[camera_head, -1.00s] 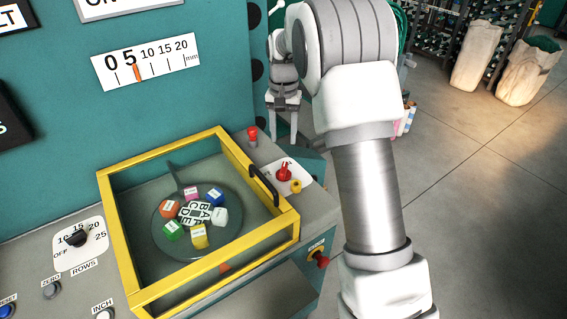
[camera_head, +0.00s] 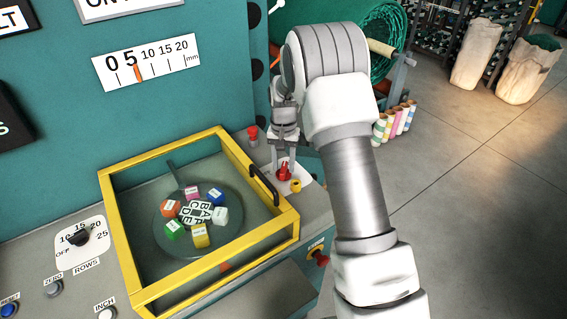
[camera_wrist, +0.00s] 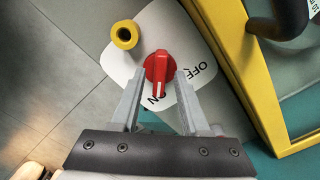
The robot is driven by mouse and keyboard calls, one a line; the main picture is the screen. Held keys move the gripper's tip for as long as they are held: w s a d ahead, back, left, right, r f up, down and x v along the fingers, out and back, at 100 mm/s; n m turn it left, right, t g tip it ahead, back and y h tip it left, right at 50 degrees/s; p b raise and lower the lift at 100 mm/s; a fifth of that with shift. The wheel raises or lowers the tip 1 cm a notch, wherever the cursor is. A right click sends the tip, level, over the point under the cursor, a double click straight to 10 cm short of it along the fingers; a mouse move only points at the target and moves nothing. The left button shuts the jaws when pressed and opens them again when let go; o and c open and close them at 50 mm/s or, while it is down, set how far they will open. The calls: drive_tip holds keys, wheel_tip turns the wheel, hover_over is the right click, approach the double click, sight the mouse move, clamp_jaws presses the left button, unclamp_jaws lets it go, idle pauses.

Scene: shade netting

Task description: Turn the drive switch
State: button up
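The drive switch is a red rotary knob (camera_head: 284,172) on a white plate at the right end of the machine's console. In the wrist view the red knob (camera_wrist: 159,68) sits on its white plate (camera_wrist: 120,62), with OFF and ON lettering; its white pointer mark is toward ON. My gripper (camera_head: 284,158) is above the knob, pointing down. In the wrist view my gripper (camera_wrist: 160,88) is open, its two fingers on either side of the knob's near end. I cannot tell whether they touch it.
A yellow collar (camera_wrist: 124,35) stands beside the knob on the plate. A yellow-framed guard (camera_head: 283,228) with a black handle (camera_head: 263,186) is close to the left. A red-topped post (camera_head: 252,133) stands behind.

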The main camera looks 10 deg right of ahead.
clamp_jaws()
drive_tip(key=shift+n, duration=0.3)
drive_tip(key=n+b, duration=0.1)
drive_tip(key=n, duration=0.2)
drive_tip(key=shift+n+b, duration=0.3)
drive_tip(key=shift+b, duration=0.1)
drive_tip(key=n+b, duration=0.1)
drive_tip(key=n, duration=0.3)
drive_tip(key=shift+n, duration=0.3)
drive_tip(key=n, duration=0.5)
drive_tip(key=shift+n, duration=2.1)
drive_tip(key=shift+o, duration=0.9)
unclamp_jaws()
